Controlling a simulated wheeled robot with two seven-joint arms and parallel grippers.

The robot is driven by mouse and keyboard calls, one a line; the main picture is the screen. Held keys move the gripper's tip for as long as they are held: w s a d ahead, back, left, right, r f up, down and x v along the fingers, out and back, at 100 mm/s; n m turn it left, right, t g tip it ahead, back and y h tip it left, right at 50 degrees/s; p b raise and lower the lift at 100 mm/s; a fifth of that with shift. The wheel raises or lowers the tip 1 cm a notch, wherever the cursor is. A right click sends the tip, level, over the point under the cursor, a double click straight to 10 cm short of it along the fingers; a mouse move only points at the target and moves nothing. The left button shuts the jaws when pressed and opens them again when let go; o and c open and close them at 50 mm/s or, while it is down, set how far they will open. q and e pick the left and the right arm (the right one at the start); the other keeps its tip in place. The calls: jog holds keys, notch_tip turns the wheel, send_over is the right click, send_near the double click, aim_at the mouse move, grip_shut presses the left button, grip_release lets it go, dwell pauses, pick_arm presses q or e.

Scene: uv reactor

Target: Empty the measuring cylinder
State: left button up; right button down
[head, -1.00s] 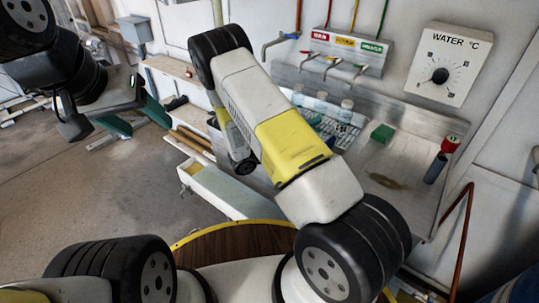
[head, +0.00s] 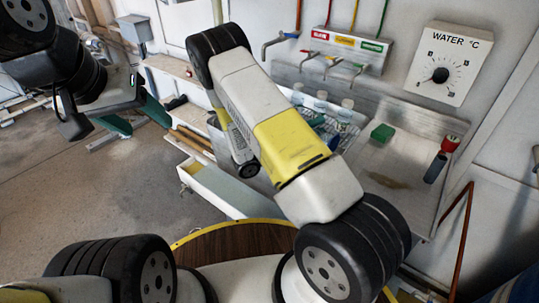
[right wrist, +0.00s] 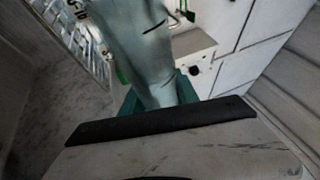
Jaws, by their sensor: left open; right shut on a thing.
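The measuring cylinder (right wrist: 145,50) is a pale, translucent grey-green tube with dark marks, in the right wrist view. My right gripper (right wrist: 160,98) is shut on it, with green fingers on either side. The tube runs up out of the picture, so its far end is hidden, and I cannot tell whether it holds liquid. In the head view my right arm hides most of this gripper and the cylinder. My left gripper (head: 132,117) is open and empty at the left of the head view, with its green fingers apart above the floor.
A metal sink (head: 400,160) with taps (head: 335,66) stands behind my right arm. Several clear bottles (head: 321,101) stand by a rack. A green sponge (head: 383,132) and a red-topped dark bottle (head: 437,165) are on the right. A water dial (head: 441,70) is above. An open drawer (head: 225,188) juts out.

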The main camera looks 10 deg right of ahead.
jog(key=shift+s+d+r, duration=0.2)
jog(key=shift+s+d+r+n+t, duration=0.3)
jog(key=shift+s+r+n+t, duration=0.1)
jog(key=shift+n, duration=0.3)
jog(key=shift+s, duration=0.1)
jog(key=shift+n+t+h+p, duration=0.3)
jog(key=shift+n, duration=0.2)
